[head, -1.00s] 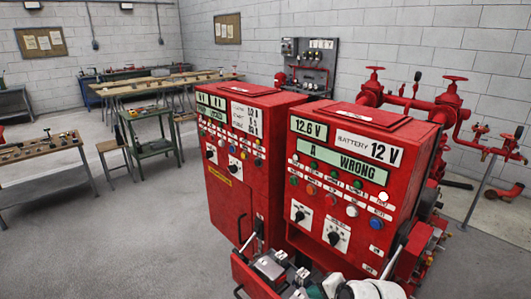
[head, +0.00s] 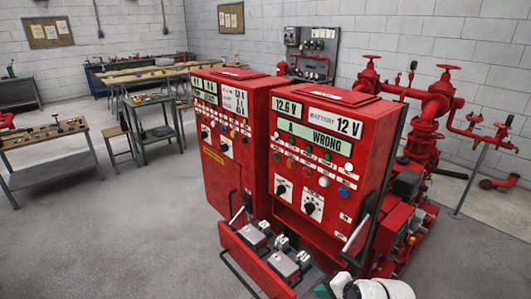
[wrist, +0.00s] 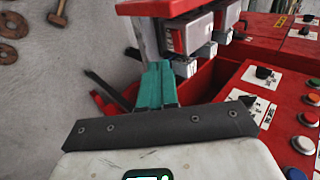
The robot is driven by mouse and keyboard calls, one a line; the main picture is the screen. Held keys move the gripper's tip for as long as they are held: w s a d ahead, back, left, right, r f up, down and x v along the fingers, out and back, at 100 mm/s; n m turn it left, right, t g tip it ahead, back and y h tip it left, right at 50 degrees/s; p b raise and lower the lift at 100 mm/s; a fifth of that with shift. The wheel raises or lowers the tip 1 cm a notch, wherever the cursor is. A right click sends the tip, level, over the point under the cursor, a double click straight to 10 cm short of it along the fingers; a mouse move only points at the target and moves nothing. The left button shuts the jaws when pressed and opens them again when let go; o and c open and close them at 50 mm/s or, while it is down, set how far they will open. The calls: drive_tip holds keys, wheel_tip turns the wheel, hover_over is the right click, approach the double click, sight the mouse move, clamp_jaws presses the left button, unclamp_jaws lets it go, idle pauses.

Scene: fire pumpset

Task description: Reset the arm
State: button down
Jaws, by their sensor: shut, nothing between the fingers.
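My gripper (wrist: 155,88) shows its teal fingers together and empty in the wrist view. In that view the fingers appear over or beside the red open front of a cabinet, close to grey-and-white blocks (wrist: 190,40). I cannot tell whether they touch. In the head view a white part of my arm (head: 378,289) is at the bottom edge, low in front of the right red control cabinet (head: 330,140). The fingers are mostly cut off there.
The right cabinet's display reads "A WRONG". An opened red front panel (head: 245,262) with grey blocks (head: 285,262) juts out below. A second red cabinet (head: 215,165) stands at left. Red pump pipes (head: 425,120) stand at right. Floor (head: 110,240) at left is clear.

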drive_tip(key=s+d+f+n+g+h+b, duration=0.25)
drive_tip(key=s+d+f, duration=0.2)
drive_tip(key=s, duration=0.55)
drive_tip(key=s+d+f+n+g+h+b, duration=0.1)
drive_tip(key=s+d+f+n, duration=0.3)
drive_tip(key=s, duration=0.7)
drive_tip(key=s+d+n+g+h+b, duration=0.1)
drive_tip(key=s+d+n+g+h, duration=0.1)
drive_tip(key=s, duration=1.5)
drive_tip(key=shift+d, duration=0.8)
drive_tip(key=shift+n+g, duration=0.25)
